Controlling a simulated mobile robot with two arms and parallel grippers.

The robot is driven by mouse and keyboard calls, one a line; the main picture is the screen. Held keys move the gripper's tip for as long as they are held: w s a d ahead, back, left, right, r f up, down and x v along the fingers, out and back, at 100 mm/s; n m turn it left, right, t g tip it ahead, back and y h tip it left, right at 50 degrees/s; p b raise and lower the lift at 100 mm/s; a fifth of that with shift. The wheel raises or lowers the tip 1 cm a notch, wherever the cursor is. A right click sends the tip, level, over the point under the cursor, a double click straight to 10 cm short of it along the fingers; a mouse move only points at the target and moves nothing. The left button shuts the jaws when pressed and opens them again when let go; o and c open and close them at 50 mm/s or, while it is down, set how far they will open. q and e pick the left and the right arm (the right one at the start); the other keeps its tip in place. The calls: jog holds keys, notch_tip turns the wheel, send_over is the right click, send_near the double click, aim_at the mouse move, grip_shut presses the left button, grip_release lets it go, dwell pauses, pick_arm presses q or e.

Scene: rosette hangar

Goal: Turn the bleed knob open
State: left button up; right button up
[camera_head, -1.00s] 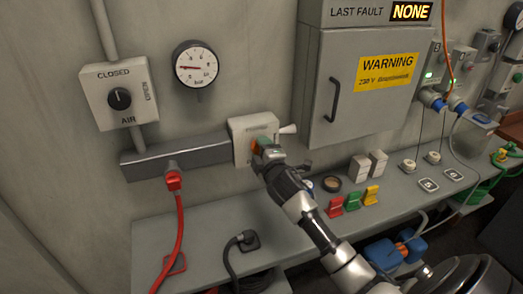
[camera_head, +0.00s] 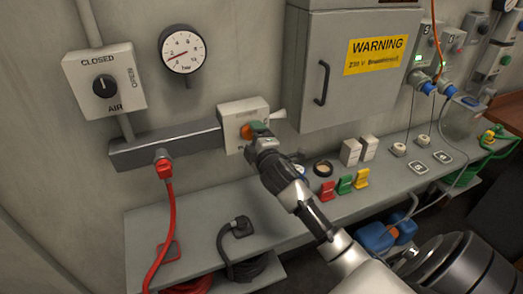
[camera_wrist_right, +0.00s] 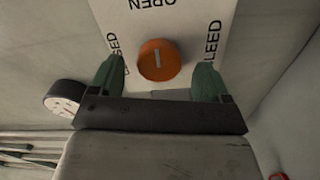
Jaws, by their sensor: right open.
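My right gripper (camera_wrist_right: 158,78) is open, with one green finger on each side of the knob and a visible gap at both sides. In the head view the panel (camera_head: 232,109) is on the wall, and my right gripper (camera_head: 254,131) reaches up to it, largely hiding the knob. My left gripper is not in view.
An AIR switch box (camera_head: 128,62) and a round gauge (camera_head: 182,65) are on the wall at left. A grey cabinet (camera_head: 305,100) with a handle hangs right of the panel. Below is a shelf (camera_head: 195,198) with coloured clips and a red cable (camera_head: 167,215).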

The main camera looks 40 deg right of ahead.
jog(key=b+v, duration=0.2)
jog(key=v, duration=0.7)
jog(key=shift+s, duration=0.2)
jog(key=s+a+f+m+g+y, duration=0.1)
jog(key=s+a+f+m+g, duration=0.5)
jog(key=s+f, duration=0.4)
jog(key=s+a+f+m+g+y, duration=0.2)
jog(key=s+a+f+g, duration=0.15)
jog(key=s, duration=0.35)
jog(key=s+a+f+m+g+y, duration=0.25)
jog(key=s+a+g, duration=0.2)
jog(key=s, duration=0.35)
notch_tip(320, 180, down, 27)
jog(key=g, duration=0.1)
jog(key=s+d+f+g+h+b, duration=0.1)
jog(key=s+d+f, duration=0.1)
jog(key=s+f, duration=1.5)
jog(key=shift+d, duration=0.2)
